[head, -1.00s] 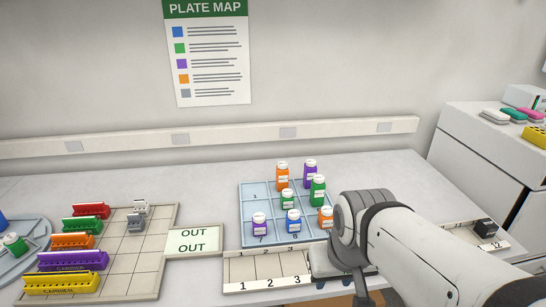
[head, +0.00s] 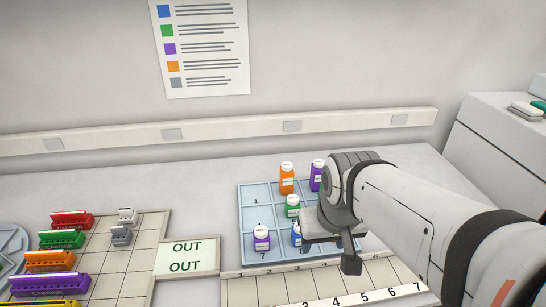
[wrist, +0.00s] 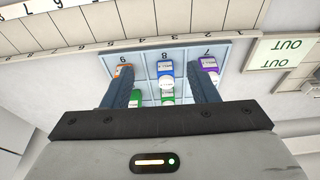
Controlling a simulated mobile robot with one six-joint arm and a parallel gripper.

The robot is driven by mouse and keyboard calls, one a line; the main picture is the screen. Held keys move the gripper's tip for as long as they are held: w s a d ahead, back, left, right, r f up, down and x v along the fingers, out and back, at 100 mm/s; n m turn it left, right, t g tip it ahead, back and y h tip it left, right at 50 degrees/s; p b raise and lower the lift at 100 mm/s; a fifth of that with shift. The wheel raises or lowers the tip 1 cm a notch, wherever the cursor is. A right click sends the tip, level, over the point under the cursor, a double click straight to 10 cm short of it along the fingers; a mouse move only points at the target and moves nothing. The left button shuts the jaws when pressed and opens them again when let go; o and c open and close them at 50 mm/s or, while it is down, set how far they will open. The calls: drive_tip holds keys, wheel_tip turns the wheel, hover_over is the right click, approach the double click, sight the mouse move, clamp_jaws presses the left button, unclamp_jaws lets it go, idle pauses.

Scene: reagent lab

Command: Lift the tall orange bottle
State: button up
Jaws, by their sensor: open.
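The tall orange bottle (head: 287,183) with a white cap stands upright in the back row of the pale blue gridded tray (head: 252,187) in the head view. I cannot make it out in the wrist view. My gripper (wrist: 160,78) is open, with nothing held between its fingers. In the head view it hangs over the tray's front right, nearer to me than the bottle and apart from it. A shorter orange bottle (wrist: 124,71) stands in compartment 9 in the wrist view; my arm hides it in the head view.
A purple bottle (head: 316,176) stands close right of the tall orange one. A green bottle (head: 292,206) stands in front of it. The bench left of the tray's back is clear.

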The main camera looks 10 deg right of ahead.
sight(287, 166)
drive_tip(key=shift+o, duration=1)
drive_tip(key=w, duration=1.6)
drive_tip(key=shift+w+a+r+t, duration=0.2)
drive_tip(key=shift+w+r+t, duration=0.1)
drive_tip(key=shift+r, duration=0.1)
drive_tip(key=shift+t, duration=0.4)
drive_tip(key=w+f, duration=0.2)
drive_tip(key=w, duration=0.3)
drive_tip(key=w+f, duration=0.2)
drive_tip(key=w, duration=0.4)
drive_tip(key=w+f, duration=0.2)
drive_tip(key=w, duration=0.4)
drive_tip(key=shift+w+a, duration=0.2)
drive_tip(key=shift+w+f, duration=0.2)
drive_tip(key=shift+w, duration=0.1)
drive_tip(key=p+x, duration=0.1)
drive_tip(key=x, duration=0.6)
drive_tip(key=shift+d+f, duration=0.1)
drive_tip(key=shift+f, duration=0.2)
drive_tip(key=shift+s, duration=0.1)
drive_tip(key=shift+c, duration=0.4)
drive_tip(key=c, duration=1)
